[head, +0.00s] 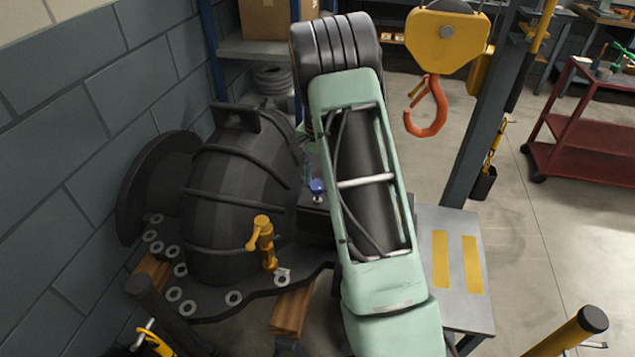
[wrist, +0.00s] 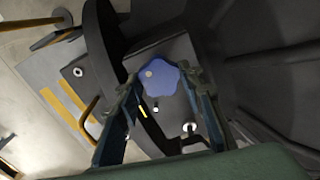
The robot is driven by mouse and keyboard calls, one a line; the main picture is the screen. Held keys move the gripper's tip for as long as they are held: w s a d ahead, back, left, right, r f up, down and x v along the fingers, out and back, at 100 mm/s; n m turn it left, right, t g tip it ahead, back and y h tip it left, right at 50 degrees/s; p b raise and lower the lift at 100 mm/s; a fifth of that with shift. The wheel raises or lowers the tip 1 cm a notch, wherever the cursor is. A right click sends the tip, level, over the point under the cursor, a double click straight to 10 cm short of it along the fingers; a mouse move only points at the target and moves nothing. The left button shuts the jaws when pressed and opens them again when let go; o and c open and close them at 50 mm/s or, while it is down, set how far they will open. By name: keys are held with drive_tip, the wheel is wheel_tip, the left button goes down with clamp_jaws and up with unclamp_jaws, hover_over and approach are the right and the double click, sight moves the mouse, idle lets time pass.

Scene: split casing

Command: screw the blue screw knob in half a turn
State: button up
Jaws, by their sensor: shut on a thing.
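The blue screw knob (wrist: 158,76) has a lobed head with a small pale dot near its left edge. In the wrist view it sits between the two fingertips of my gripper (wrist: 160,84), which is shut on it from both sides. In the head view the knob (head: 317,187) shows as a small blue piece above a dark block, just left of my pale green arm. My arm hides most of the gripper there. The knob's threaded part and its seat cannot be made out.
A grey table (head: 455,315) stands right. An orange hook (head: 430,112) hangs behind, near a post.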

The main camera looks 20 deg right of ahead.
drive_tip(key=m, duration=1.1)
drive_tip(key=shift+r+m+p, duration=0.1)
drive_tip(key=shift+m+p, duration=0.3)
drive_tip(key=m+p, duration=0.1)
drive_tip(key=m, duration=0.5)
drive_tip(key=shift+p, duration=0.35)
drive_tip(key=m+p, duration=0.1)
drive_tip(key=m, duration=0.5)
drive_tip(key=shift+p, duration=0.35)
drive_tip(key=shift+m, duration=0.4)
drive_tip(key=o, duration=1.2)
drive_tip(key=shift+c, duration=0.2)
